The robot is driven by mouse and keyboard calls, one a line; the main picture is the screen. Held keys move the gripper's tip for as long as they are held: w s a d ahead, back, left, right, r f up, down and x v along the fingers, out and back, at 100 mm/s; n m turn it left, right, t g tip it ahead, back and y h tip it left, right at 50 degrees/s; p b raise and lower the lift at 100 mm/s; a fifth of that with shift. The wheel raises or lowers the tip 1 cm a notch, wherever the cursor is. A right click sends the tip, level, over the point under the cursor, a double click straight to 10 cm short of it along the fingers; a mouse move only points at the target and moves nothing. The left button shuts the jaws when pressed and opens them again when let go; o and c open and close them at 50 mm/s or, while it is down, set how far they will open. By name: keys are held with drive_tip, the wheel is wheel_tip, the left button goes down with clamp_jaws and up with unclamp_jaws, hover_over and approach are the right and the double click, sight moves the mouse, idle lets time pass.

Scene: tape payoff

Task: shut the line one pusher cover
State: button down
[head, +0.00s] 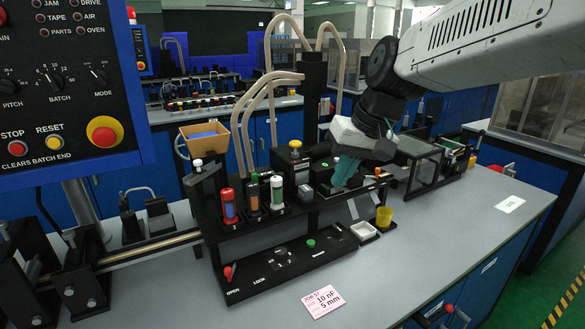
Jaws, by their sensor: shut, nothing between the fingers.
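My gripper (345,172) reaches in from the upper right, with teal fingers pointing down. The fingers are shut and empty, over the right part of the black station (290,222) on the bench. A dark-framed box with clear sides (424,166) stands just right of the gripper. No label marks the line one pusher cover, and I cannot tell which part it is. My gripper and wrist hide part of the station behind them, and whether the fingers touch anything is unclear.
Red, orange and green-white canisters (229,206) stand at the station's left. A white tray (364,231) and yellow cup (384,217) sit at right. The front bench (420,255) is mostly clear around a pink card (323,301).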

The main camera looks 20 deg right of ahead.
drive_tip(key=w+d+m+t+y, duration=0.15)
drive_tip(key=w+d, duration=0.25)
drive_tip(key=w, duration=1.3)
drive_tip(key=shift+t, duration=0.45)
drive_tip(key=x, duration=1)
drive_tip(key=shift+s+d+f, duration=0.15)
drive_tip(key=shift+d+f, duration=0.05)
drive_tip(key=shift+d, duration=0.1)
drive_tip(key=a, duration=0.2)
drive_tip(key=shift+w+a+f, duration=0.1)
drive_tip(key=shift+w+a, duration=0.2)
drive_tip(key=shift+w+a+f, duration=0.1)
drive_tip(key=shift+w+a, duration=0.1)
drive_tip(key=shift+a, duration=0.35)
drive_tip(key=shift+a, duration=0.1)
drive_tip(key=shift+s+a, duration=0.25)
drive_tip(key=shift+a, duration=0.95)
drive_tip(key=shift+d, duration=0.1)
